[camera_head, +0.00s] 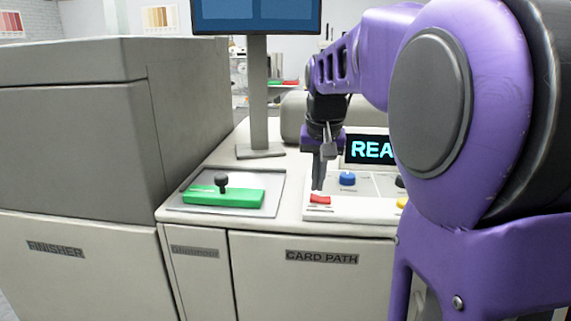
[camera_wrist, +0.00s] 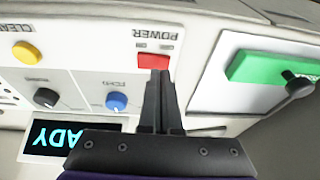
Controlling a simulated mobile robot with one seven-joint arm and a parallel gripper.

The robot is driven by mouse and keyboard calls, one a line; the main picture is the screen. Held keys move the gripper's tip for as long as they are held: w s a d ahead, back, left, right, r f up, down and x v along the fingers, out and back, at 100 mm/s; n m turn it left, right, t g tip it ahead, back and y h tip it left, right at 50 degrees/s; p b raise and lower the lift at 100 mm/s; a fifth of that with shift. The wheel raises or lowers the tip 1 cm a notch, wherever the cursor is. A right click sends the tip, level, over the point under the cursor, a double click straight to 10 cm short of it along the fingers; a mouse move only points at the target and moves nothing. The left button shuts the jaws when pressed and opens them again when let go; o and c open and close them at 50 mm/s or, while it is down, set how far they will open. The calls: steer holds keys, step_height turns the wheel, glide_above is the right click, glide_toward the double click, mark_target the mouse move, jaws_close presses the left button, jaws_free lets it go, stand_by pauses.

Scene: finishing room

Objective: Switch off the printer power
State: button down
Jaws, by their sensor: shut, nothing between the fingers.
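The red power switch (camera_head: 320,199) is on the light control panel at the front of the counter. In the wrist view the red switch (camera_wrist: 153,61) sits beside the word POWER, which appears upside down. My gripper (camera_head: 317,186) is shut and empty, pointing down with its tips at or just above the red switch. In the wrist view my gripper's fingertips (camera_wrist: 155,74) overlap the switch's near edge. I cannot tell whether they touch it. The display (camera_head: 369,150) shows part of a word, and "ADY" shows in the wrist view (camera_wrist: 62,137).
A blue knob (camera_head: 347,178), a dark knob (camera_wrist: 46,98) and a yellow button (camera_wrist: 27,52) share the panel. A green bar with a black-knobbed lever (camera_head: 222,197) lies on a plate to the left. A monitor post (camera_head: 256,100) stands behind. The finisher cabinet (camera_head: 75,130) is at left.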

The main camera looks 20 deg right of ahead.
steer(key=shift+a+f, duration=0.1)
steer(key=shift+f, duration=0.55)
